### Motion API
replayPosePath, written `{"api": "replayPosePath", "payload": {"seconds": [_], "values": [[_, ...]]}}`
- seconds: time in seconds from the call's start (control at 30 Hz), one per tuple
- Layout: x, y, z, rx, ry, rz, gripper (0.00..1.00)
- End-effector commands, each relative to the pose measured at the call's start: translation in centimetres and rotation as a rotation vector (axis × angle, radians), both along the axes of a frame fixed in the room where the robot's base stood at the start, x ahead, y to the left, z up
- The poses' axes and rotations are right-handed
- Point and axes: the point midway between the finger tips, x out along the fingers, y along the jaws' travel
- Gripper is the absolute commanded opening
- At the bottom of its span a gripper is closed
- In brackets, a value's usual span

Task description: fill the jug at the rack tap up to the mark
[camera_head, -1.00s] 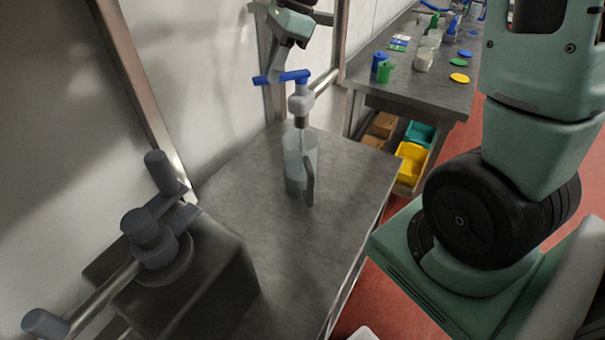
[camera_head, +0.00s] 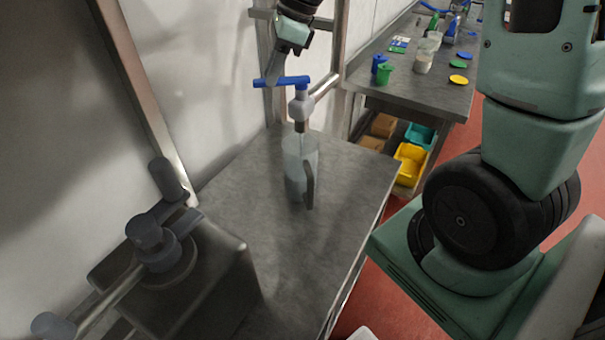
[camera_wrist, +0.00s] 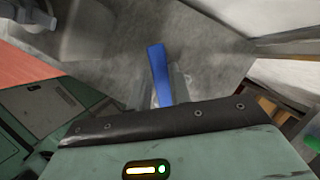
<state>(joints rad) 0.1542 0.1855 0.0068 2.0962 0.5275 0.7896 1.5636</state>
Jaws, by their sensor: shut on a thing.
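The clear jug (camera_head: 293,172) stands upright on the steel table under the rack tap (camera_head: 301,106), its dark handle towards the camera. The tap's spout is over the jug's mouth. The lower part of the jug looks bluish; I cannot make out the mark or read the level against it. My gripper (camera_head: 274,76) is at the tap's blue lever (camera_head: 292,81), shut on its left part. In the wrist view the blue lever (camera_wrist: 158,70) rises between my fingers (camera_wrist: 163,98). My fingertips are small and partly hidden in the head view.
The steel table (camera_head: 330,210) is bare around the jug. A grey valve assembly (camera_head: 160,250) stands at the lower left. A rack post stands behind the tap. A second bench (camera_head: 425,90) with cups and discs is at the back right, with yellow (camera_head: 410,160) and teal bins below.

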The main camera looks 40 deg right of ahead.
Motion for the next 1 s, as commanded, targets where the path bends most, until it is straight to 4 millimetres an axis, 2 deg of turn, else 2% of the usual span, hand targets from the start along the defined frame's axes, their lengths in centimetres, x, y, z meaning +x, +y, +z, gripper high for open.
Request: {"api": "replayPosePath", "payload": {"seconds": [0.37, 0.73, 1.0], "values": [[0.9, -0.8, 0.1, -0.001, 0.006, -0.243, 0.00], [1.5, -1.3, 0.2, -0.001, 0.004, -0.376, 0.00], [1.5, -1.3, 0.0, -0.001, 0.003, -0.379, 0.00]]}}
